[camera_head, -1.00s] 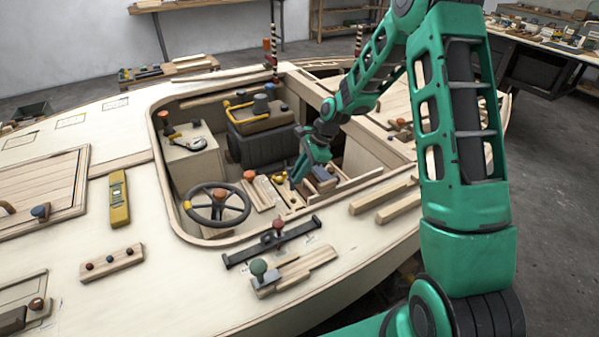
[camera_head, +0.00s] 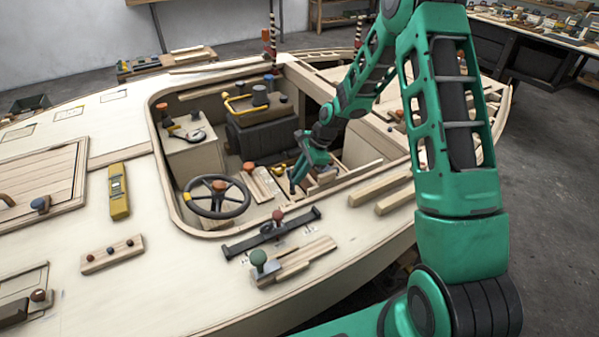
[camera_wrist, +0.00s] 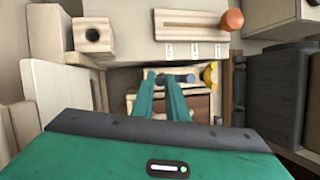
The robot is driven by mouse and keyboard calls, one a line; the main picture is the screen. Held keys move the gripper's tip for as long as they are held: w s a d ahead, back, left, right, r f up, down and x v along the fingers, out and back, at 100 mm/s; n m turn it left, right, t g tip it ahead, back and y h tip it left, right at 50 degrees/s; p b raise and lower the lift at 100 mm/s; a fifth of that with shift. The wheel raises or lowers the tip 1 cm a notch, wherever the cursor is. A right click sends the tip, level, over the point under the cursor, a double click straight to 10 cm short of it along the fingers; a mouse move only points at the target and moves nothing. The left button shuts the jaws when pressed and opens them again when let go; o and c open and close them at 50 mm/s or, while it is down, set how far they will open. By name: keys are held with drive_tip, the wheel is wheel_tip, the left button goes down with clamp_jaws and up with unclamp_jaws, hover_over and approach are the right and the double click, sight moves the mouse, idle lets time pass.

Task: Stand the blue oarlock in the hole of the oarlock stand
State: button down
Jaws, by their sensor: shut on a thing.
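My gripper (camera_wrist: 163,79) points down into the open cockpit, its two green fingers close together. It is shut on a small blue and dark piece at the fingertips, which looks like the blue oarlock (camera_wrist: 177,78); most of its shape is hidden. In the head view my gripper (camera_head: 297,179) is low in the cockpit, right of the steering wheel, and the held piece is too small to make out. A wooden block with a dark round hole, likely the oarlock stand (camera_wrist: 93,34), is at the upper left of the wrist view, apart from my gripper. I cannot pick it out in the head view.
A slotted board with an orange knob (camera_wrist: 231,20) lies at the top of the wrist view. A yellow piece (camera_wrist: 210,74) is right of the fingertips. The steering wheel (camera_head: 217,197), the dark engine box (camera_head: 262,135) and the cockpit rim surround the arm closely.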

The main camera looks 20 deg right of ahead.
drive_tip(key=shift+f, duration=2.15)
drive_tip(key=shift+f, duration=0.1)
drive_tip(key=c, duration=1.7)
unclamp_jaws()
drive_tip(key=shift+o, duration=0.2)
drive_tip(key=v, duration=1)
drive_tip(key=shift+d+r, duration=0.15)
drive_tip(key=shift+r, duration=0.2)
